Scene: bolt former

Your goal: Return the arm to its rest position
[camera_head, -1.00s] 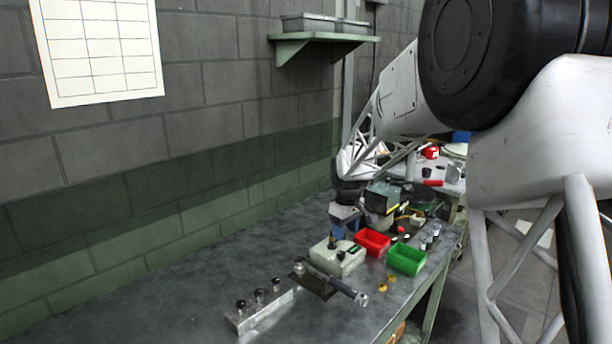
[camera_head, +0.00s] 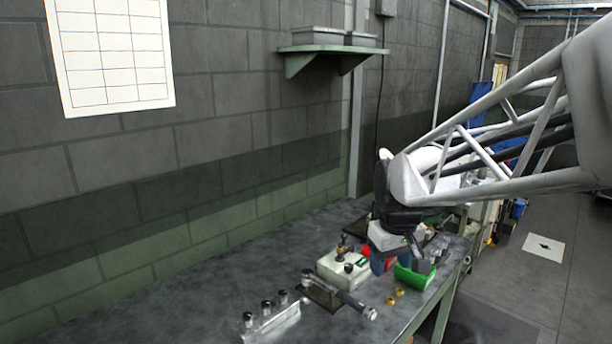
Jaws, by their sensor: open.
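My arm reaches in from the right edge of the head view, its lattice link stretching left over the bench (camera_head: 225,285). My gripper (camera_head: 401,267) hangs at the end, pointing down, with its fingers apart and nothing seen between them. It is in front of the red bin (camera_head: 365,253) and the green bin (camera_head: 408,277) and covers part of both. I cannot tell its exact height above the green bin.
Two brass pieces (camera_head: 395,296) lie in front of the green bin. A pale box with knobs (camera_head: 338,268), a lever tool (camera_head: 350,302) and a rack with black-topped pins (camera_head: 270,322) stand left of them. A wall shelf (camera_head: 322,50) is above. The bench's left side is clear.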

